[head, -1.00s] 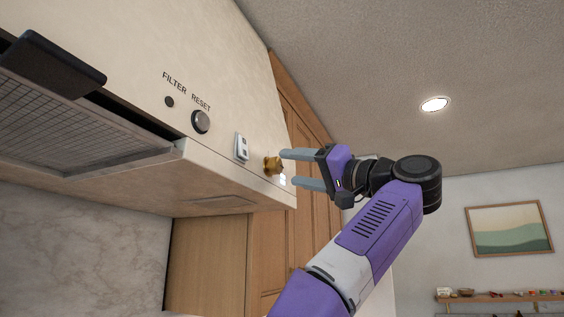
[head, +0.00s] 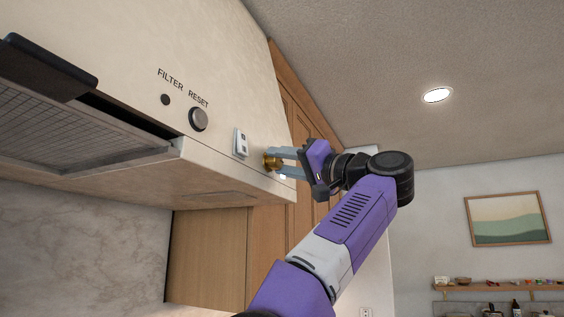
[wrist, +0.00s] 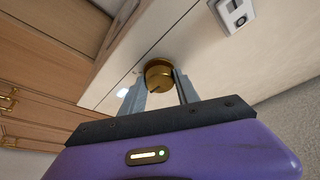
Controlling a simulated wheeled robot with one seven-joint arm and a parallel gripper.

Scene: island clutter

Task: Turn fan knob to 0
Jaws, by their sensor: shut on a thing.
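The brass fan knob (head: 270,162) sits on the front panel of the pale range hood (head: 215,50), near its lower right end. It also shows in the wrist view (wrist: 158,76), with a dark pointer line on its face. My gripper (head: 277,162) reaches in from the right, its two grey fingers on either side of the knob. In the wrist view my gripper (wrist: 159,82) is shut on the knob. The fingers hide part of the knob's sides, and I cannot read any marks around it.
A white switch plate (head: 241,143) is just left of the knob, and the round filter reset button (head: 199,119) is further left. Wooden cabinets (head: 300,130) stand behind the hood. A small light (wrist: 122,92) glows beside the knob. Open room lies to the right.

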